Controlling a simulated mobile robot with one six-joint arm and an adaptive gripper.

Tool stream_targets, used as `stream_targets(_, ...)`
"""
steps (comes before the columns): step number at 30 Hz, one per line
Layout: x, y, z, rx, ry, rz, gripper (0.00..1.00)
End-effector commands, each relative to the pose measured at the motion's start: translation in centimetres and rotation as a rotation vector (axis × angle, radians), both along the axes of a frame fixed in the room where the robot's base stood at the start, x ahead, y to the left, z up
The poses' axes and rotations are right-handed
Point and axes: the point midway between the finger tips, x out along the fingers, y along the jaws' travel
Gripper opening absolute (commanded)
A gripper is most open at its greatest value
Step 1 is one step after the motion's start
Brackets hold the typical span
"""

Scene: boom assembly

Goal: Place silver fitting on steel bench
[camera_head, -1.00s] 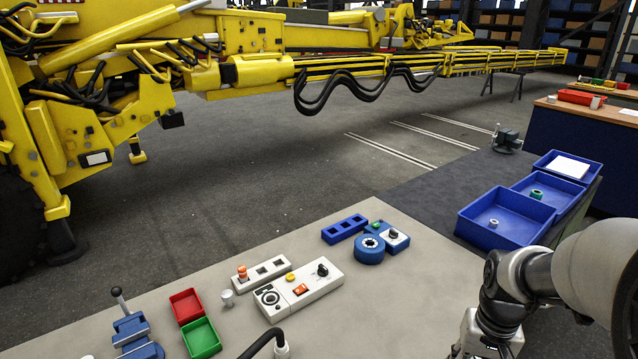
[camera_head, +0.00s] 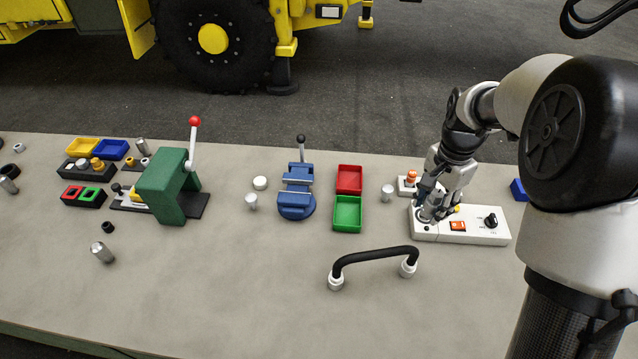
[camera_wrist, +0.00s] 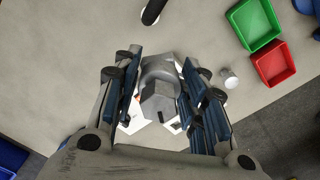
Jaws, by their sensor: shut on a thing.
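My gripper (camera_head: 432,212) is low over the left end of a white control box on the bench. In the wrist view its blue-padded fingers (camera_wrist: 160,100) are shut on a silver fitting (camera_wrist: 158,98), a grey metal piece with a faceted, nut-like end. The fingers are on either side of it. In the head view the fingers largely hide the fitting, and I cannot tell whether it touches the box. The grey bench top (camera_head: 240,290) spreads below, with a wide bare area in front.
The white control box (camera_head: 480,232) has an orange switch and black knob. A black handle (camera_head: 375,255) stands in front. Left are red (camera_head: 349,179) and green (camera_head: 347,213) trays, a small silver cup (camera_head: 387,193), a blue vise (camera_head: 297,200) and a green press (camera_head: 165,185).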

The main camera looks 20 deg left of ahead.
Motion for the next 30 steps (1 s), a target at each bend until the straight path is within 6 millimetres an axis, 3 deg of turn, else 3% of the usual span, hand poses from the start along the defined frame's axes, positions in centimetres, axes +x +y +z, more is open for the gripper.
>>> stream_targets(6, 4.2, 3.2, -0.5, 0.001, -0.002, -0.441, 0.04)
stream_targets(15, 7.7, 6.8, -1.3, 0.001, 0.003, -0.931, 0.04)
stream_targets(26, 8.5, 7.7, -1.5, -0.001, 0.004, -1.07, 0.04)
stream_targets(30, 8.4, 7.7, -2.9, -0.002, 0.007, -1.069, 0.04)
